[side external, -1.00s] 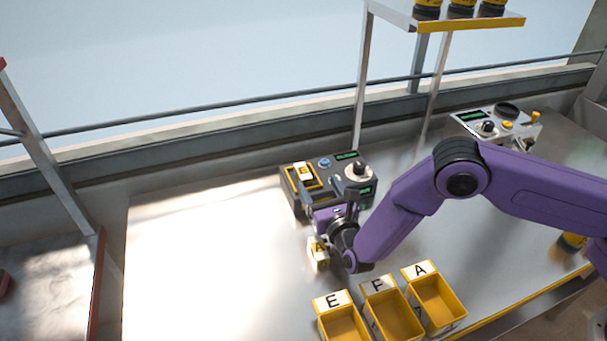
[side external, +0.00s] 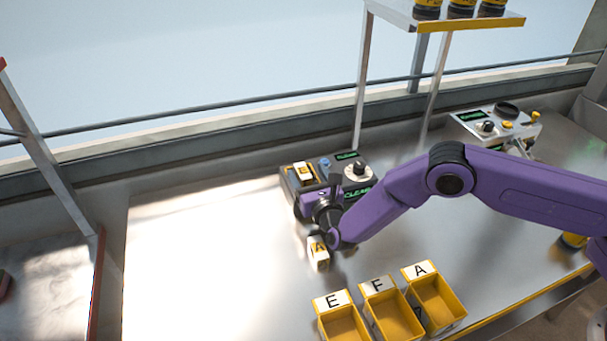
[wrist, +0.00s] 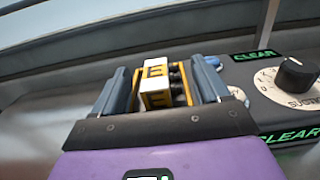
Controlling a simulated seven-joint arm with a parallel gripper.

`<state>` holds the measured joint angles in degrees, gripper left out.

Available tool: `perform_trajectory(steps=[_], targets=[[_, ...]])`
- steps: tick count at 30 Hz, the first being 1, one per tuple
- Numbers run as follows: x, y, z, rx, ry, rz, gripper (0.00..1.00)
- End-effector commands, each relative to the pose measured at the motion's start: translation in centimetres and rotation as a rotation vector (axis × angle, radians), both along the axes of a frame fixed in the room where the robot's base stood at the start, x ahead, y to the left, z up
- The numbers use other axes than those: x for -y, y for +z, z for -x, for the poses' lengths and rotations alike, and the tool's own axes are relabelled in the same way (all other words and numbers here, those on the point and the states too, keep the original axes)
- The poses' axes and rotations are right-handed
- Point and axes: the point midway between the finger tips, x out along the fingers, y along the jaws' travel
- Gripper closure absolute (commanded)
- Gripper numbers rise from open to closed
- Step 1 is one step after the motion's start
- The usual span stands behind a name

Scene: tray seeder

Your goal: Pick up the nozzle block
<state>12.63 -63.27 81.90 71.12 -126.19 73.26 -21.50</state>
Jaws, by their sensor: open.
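A white and yellow nozzle block lettered E (side external: 304,173) sits in a yellow-edged slot on the dark seeder machine (side external: 358,184). In the wrist view the block (wrist: 155,84) shows between my two blue-grey fingers, its letter side-on. My gripper (wrist: 166,78) is open, with one finger on each side of the block in the picture. I cannot tell whether the fingertips reach past its sides or touch it. In the side view my gripper (side external: 314,182) is at the machine's front left. A second block, lettered A (side external: 318,254), stands on the table below my wrist.
Three yellow bins lettered E (side external: 340,325), F (side external: 394,316) and A (side external: 438,303) stand at the table's front. The machine has a knob (wrist: 294,75) and green CLEAR displays right of my gripper. A shelf post (side external: 361,90) rises behind. The table's left is clear.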

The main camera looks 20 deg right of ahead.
Motion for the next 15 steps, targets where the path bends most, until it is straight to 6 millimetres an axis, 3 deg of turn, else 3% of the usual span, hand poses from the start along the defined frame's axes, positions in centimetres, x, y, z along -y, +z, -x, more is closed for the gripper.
perform_trajectory(steps=[1, 6, 15], targets=[[0.00, 0.00, 0.01, 0.000, 0.000, 0.000, 0.32], [-0.01, 0.01, 0.03, 0.000, 0.000, 0.000, 0.85], [-0.04, 0.14, 0.03, 0.002, 0.000, -0.001, 0.86]])
